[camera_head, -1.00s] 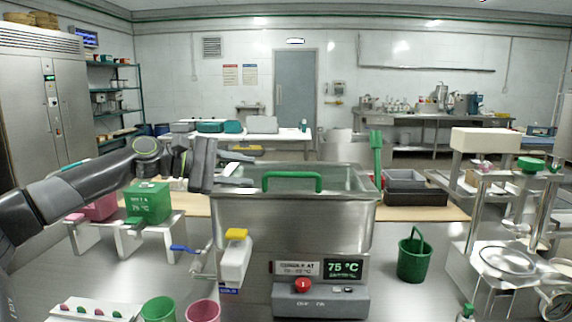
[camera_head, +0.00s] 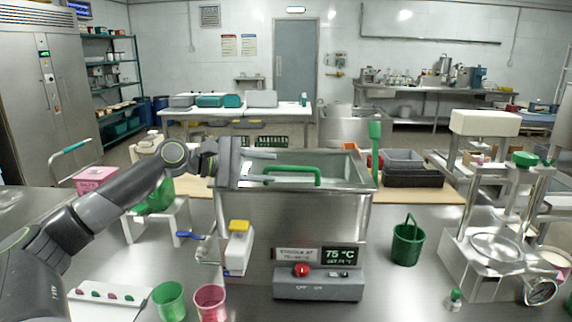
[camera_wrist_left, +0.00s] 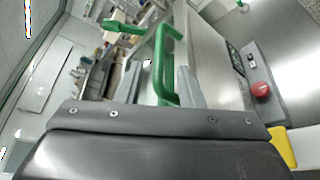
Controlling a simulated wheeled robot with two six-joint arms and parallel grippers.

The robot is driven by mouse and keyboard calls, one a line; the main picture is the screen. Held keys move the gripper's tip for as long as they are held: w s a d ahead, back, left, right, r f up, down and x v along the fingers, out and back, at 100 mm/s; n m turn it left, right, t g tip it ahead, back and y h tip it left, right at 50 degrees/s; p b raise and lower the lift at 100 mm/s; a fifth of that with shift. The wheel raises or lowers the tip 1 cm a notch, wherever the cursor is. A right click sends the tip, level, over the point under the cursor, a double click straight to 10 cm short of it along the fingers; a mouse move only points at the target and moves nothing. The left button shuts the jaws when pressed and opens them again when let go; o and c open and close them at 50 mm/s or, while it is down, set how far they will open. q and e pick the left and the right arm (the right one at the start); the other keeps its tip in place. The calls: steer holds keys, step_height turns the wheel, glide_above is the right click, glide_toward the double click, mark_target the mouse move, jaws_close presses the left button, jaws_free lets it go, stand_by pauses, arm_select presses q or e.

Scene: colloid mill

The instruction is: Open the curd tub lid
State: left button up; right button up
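The curd tub (camera_head: 330,215) is a steel vat in the middle of the head view. A green handle (camera_head: 291,169) runs along the front of its top; it also shows in the wrist view (camera_wrist_left: 165,55). I cannot tell whether a lid covers the tub; pale inner steel surfaces show behind the handle. My left gripper (camera_head: 275,167) is at the handle's left end, fingers apart and pointing right. In the wrist view, the handle's near end lies between the two open fingers (camera_wrist_left: 158,88), with gaps visible. My right gripper is not in view.
A control box (camera_head: 320,283) with a red button is at the tub's front. A yellow-topped valve (camera_head: 239,227) is at its left. A green paddle (camera_head: 375,150) stands at its right rear corner. A green bucket (camera_head: 408,243) stands right; green (camera_head: 169,302) and pink (camera_head: 210,303) cups stand front left.

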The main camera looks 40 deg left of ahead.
mark_target(279, 168)
arm_select(q)
steer(key=shift+p+x, duration=0.7)
steer(key=shift+x, duration=2.1)
jaws_close()
